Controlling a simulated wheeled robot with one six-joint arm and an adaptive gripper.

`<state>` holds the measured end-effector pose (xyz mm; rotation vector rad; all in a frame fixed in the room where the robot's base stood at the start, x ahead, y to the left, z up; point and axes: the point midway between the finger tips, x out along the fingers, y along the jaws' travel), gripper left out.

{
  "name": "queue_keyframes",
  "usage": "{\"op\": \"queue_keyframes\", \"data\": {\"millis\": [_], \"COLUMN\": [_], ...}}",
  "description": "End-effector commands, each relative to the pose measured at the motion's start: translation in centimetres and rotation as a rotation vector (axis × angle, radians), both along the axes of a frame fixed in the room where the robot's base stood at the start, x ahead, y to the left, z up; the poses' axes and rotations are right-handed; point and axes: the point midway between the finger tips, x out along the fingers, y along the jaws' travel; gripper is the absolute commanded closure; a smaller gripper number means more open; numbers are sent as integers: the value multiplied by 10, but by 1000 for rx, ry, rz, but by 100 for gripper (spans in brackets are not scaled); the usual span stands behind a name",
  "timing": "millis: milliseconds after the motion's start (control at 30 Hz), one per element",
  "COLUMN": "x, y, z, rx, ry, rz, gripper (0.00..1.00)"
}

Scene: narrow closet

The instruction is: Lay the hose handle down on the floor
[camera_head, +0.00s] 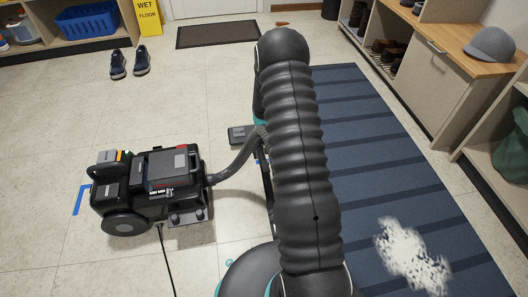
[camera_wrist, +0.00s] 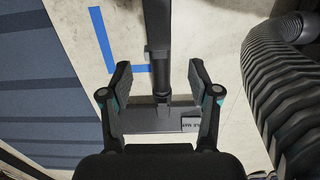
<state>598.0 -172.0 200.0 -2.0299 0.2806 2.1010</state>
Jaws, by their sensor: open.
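A black vacuum cleaner (camera_head: 150,190) stands on the tiled floor left of my arm in the head view. Its grey hose (camera_head: 238,165) curves right and passes behind my arm. In the wrist view my gripper (camera_wrist: 160,72) is open, its two fingers apart on either side of a dark tube (camera_wrist: 157,35). The tube runs down to a wide dark crosspiece (camera_wrist: 150,120) with a pale label. I cannot tell which part of the tube is the hose handle, or whether the fingers touch it. My arm hides the gripper in the head view.
A blue striped mat (camera_head: 365,150) with a white spill (camera_head: 410,255) lies on the right. Blue tape (camera_wrist: 102,38) marks the floor in the wrist view. Shoes (camera_head: 130,63) and a yellow sign (camera_head: 148,15) stand at the back left. Shelving with a grey cap (camera_head: 490,45) lines the right.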

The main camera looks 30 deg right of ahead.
Motion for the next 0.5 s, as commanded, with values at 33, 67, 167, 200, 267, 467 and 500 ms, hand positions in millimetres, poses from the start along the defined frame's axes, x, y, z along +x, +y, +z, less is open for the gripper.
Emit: {"op": "queue_keyframes", "data": {"millis": [33,67,167,200,267,467,500], "x": [0,0,1,2,2,3,4], "y": [0,0,0,-1,-1,-2,-2], "z": [1,2,11,17,27,67,75], "rx": [0,0,-1,-1,-1,-1,-2], "ry": [0,-1,-4,-4,-5,-5,-6], "rz": [0,0,0,0,0,0,0], "gripper": [38,38,38,38,38,38,38]}}
